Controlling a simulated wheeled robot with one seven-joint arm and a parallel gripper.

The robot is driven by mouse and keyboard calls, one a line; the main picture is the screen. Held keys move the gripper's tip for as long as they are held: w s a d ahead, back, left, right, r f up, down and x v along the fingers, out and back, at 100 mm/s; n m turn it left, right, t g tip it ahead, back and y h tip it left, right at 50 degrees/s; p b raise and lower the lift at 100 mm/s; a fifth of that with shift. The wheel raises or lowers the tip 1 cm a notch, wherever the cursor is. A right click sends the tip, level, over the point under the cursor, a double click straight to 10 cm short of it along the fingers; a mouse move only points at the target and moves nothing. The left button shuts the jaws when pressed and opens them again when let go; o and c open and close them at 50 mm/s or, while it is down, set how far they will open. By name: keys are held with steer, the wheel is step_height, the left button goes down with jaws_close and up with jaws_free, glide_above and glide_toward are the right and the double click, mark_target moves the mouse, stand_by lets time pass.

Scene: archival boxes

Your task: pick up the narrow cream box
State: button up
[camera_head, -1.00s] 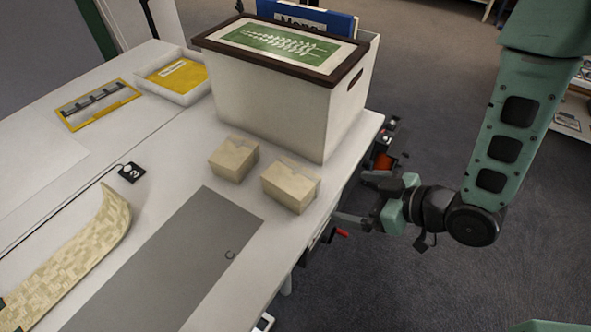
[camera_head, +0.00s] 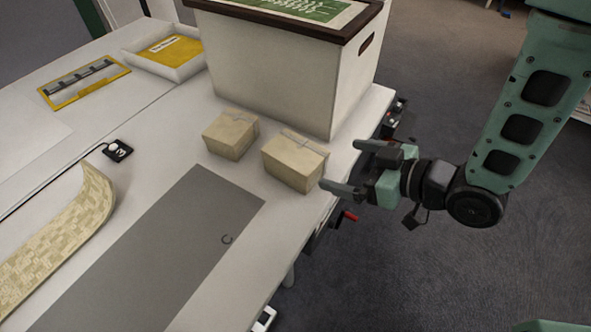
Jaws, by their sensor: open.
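Two small cream boxes stand side by side on the white table, in front of the large white box. The left cream box (camera_head: 231,136) looks slightly narrower than the right cream box (camera_head: 292,164), but the size difference is small from here. My gripper (camera_head: 341,167) is open and empty at the table's right edge, with its fingers pointing left towards the right cream box. The lower fingertip is close to that box's right side; I cannot tell whether it touches. The left cream box is farther off, beyond the right one.
A large white box (camera_head: 270,68) with a dark-rimmed lid stands behind the cream boxes. A grey mat (camera_head: 165,255) lies flat in front. A curved patterned strip (camera_head: 62,240), a small black device (camera_head: 118,150) and a white tray (camera_head: 190,62) with a yellow item are to the left.

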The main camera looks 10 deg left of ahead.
mark_target(307, 157)
steer(key=p+x, duration=0.1)
steer(key=x, duration=0.6)
steer(key=shift+s+p+x, duration=0.15)
steer(key=shift+p+x, duration=0.1)
steer(key=shift+x, duration=1.1)
steer(key=shift+s+p+x, duration=0.15)
steer(key=shift+p+x, duration=0.1)
steer(key=shift+x, duration=1.15)
steer(key=shift+a+f, duration=0.1)
steer(key=c, duration=1.2)
steer(key=shift+c, duration=0.2)
